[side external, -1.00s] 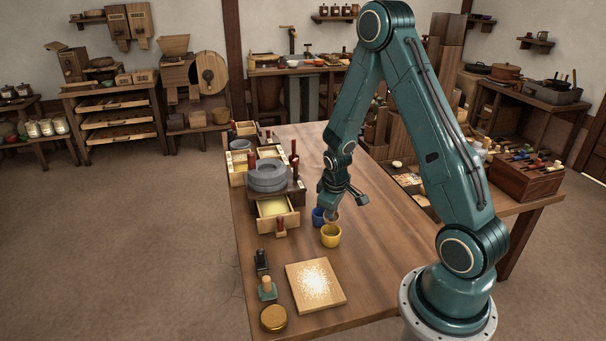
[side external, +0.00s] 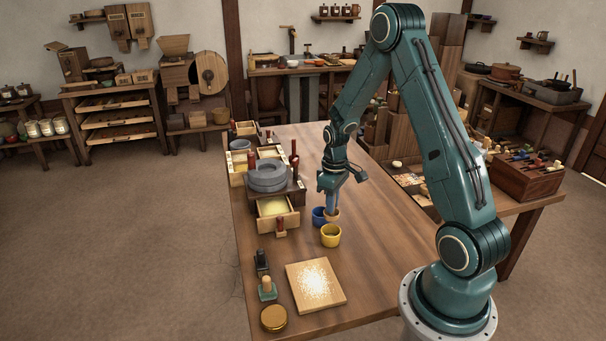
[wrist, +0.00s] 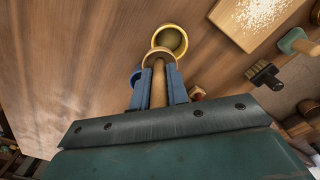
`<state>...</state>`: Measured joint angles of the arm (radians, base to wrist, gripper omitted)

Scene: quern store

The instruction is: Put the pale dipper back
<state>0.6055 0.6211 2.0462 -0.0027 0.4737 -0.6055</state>
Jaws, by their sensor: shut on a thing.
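My gripper (side external: 331,205) is shut on the pale dipper (side external: 333,214) and points down over the table. In the wrist view the dipper's pale handle (wrist: 159,86) stands between the two blue fingers, with its round cup end beyond the fingertips. A yellow pot (side external: 330,236) stands just in front of the dipper in the side view. A blue pot (side external: 318,216) stands just left of it, partly hidden by the fingers in the wrist view. Whether the dipper's end touches either pot is hard to tell.
A grey stone quern (side external: 268,177) with an open drawer (side external: 290,224) stands to the left. A pale board (side external: 334,297) dusted with grains, a brush (side external: 262,262), a green-based stamp (side external: 267,290) and a brass tin (side external: 273,319) lie nearer. The table right of the pots is clear.

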